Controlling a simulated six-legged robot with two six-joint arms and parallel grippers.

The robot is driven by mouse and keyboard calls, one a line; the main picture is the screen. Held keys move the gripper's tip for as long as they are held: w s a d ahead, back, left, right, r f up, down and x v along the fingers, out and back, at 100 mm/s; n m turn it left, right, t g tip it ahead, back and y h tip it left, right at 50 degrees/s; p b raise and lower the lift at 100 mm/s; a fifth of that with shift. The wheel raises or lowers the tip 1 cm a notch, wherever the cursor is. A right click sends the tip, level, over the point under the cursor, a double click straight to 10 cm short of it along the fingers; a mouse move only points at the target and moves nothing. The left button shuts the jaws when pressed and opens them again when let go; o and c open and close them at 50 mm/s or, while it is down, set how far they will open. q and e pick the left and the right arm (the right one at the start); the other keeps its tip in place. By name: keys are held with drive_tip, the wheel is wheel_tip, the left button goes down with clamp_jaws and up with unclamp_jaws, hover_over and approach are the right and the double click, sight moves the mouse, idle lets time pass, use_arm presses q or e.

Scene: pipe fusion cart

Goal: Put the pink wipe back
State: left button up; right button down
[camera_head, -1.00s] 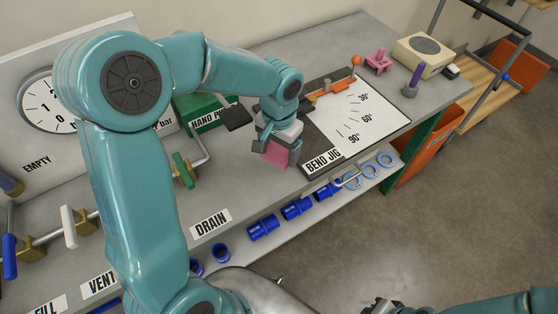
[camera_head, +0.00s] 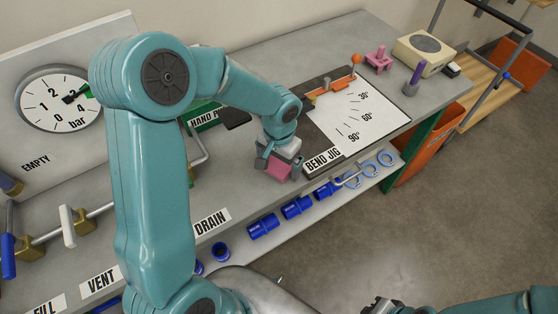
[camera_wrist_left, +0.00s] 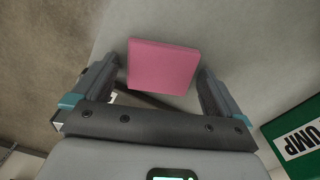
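The pink wipe (camera_head: 277,174) is a square pad between the fingers of my left gripper (camera_head: 279,166), near the front edge of the grey bench. I cannot tell whether the wipe touches the bench top. My right gripper (camera_head: 381,305) shows only in part at the bottom edge of the head view, and its fingers are unclear.
The bend jig (camera_head: 350,115) lies to the right of the left gripper. The green hand pump (camera_wrist_left: 300,142) is behind it. Valve handles (camera_head: 68,226) stand at the left. Blue fittings (camera_head: 297,208) and light blue rings (camera_head: 369,166) lie on the lower shelf.

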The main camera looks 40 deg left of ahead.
sight(279, 166)
use_arm(q)
drive_tip(key=shift+s+r+p, duration=0.1)
drive_tip(key=shift+r+p, duration=0.25)
drive_tip(key=shift+r, duration=0.1)
wheel_tip(279, 166, up, 12)
drive_tip(key=shift+f, duration=0.15)
drive_tip(key=shift+d, duration=0.15)
idle(0.4)
